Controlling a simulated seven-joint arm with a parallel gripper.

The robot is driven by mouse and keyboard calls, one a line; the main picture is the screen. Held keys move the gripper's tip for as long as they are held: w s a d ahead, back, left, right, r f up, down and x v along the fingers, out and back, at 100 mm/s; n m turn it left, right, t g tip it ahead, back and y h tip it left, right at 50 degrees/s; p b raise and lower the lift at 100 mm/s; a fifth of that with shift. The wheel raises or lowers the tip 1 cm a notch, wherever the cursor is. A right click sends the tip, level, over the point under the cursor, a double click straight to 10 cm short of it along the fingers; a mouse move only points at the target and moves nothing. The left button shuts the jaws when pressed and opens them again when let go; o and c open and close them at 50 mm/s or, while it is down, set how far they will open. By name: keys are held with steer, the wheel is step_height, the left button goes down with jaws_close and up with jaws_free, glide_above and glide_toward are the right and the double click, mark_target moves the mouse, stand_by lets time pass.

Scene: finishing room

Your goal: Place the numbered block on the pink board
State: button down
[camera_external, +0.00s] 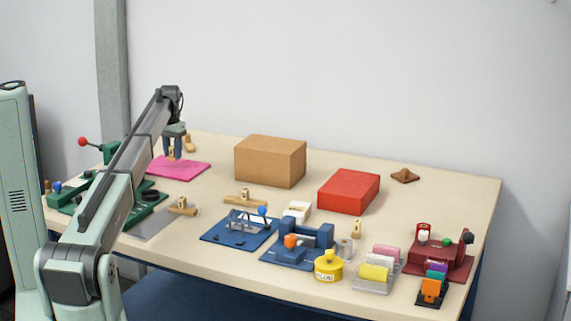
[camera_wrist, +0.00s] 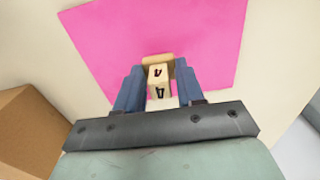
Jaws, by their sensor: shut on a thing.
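The numbered block (camera_wrist: 157,77) is light wood with dark digits that look like a 4 on its faces. My gripper (camera_wrist: 158,92) is shut on it, with a blue finger on each side in the wrist view. The pink board (camera_wrist: 185,35) lies flat beyond and under the block in that view. The block (camera_external: 171,154) shows small between the fingers. I cannot tell whether it touches the board.
A cardboard box (camera_external: 270,162) stands right of the board, with a red box (camera_external: 348,192) beyond it. A green fixture with a red-knobbed lever (camera_external: 83,142) is to the left. A wooden peg-like piece (camera_external: 189,143) stands behind the board. Several fixtures fill the front.

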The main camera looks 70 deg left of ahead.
mark_target(172, 147)
steer(key=shift+f, duration=1.15)
steer(key=shift+f, duration=0.15)
steer(key=c, duration=0.7)
jaws_free()
step_height(172, 147, up, 12)
steer(key=shift+r, duration=0.2)
